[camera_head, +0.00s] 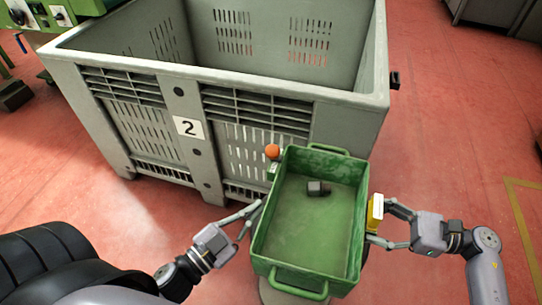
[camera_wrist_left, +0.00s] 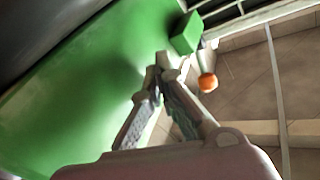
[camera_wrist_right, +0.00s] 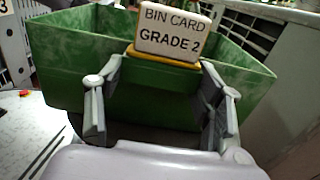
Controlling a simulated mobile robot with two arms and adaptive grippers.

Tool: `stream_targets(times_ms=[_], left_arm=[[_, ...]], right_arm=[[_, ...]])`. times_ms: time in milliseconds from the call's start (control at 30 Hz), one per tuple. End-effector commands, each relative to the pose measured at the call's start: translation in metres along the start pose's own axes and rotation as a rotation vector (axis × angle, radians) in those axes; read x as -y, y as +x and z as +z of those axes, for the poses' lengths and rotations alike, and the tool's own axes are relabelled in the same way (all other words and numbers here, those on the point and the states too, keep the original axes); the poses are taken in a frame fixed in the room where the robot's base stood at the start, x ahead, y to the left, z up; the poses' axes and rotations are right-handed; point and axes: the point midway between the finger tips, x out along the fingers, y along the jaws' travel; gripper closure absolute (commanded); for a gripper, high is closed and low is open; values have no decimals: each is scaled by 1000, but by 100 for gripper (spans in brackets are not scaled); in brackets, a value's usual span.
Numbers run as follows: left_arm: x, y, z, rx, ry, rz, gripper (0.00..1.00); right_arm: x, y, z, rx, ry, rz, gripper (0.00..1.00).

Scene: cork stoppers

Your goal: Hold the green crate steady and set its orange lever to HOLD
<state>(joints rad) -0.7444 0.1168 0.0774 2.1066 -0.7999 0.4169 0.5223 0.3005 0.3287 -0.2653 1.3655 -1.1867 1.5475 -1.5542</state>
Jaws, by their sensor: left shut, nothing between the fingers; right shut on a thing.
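The green crate (camera_head: 305,232) stands in front of a big grey bin in the head view. Its lever has an orange knob (camera_head: 272,151) at the crate's far left side; the knob also shows in the left wrist view (camera_wrist_left: 208,84). No HOLD marking is legible. My left gripper (camera_head: 256,208) is shut and empty beside the crate's left wall, nearer than the knob.
A small dark object (camera_head: 318,188) lies inside the crate. The grey slatted bin (camera_head: 110,70), labelled 2, stands close behind the crate and lever. Green machinery (camera_head: 75,12) is at the top left. The red floor to the right is mostly clear.

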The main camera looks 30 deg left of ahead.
Motion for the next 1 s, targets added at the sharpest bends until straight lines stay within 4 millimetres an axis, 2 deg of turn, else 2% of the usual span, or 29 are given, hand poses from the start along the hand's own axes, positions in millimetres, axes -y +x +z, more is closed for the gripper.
stream_targets(times_ms=[533,700,1000], left_arm=[[35,49,-36,-6,6,3,100],[41,56,-42,-3,3,1,100],[42,58,-43,0,1,-1,100]], right_arm=[[0,0,0,1,-1,1,86],[0,0,0,1,-1,1,86],[0,0,0,1,-1,1,86]])
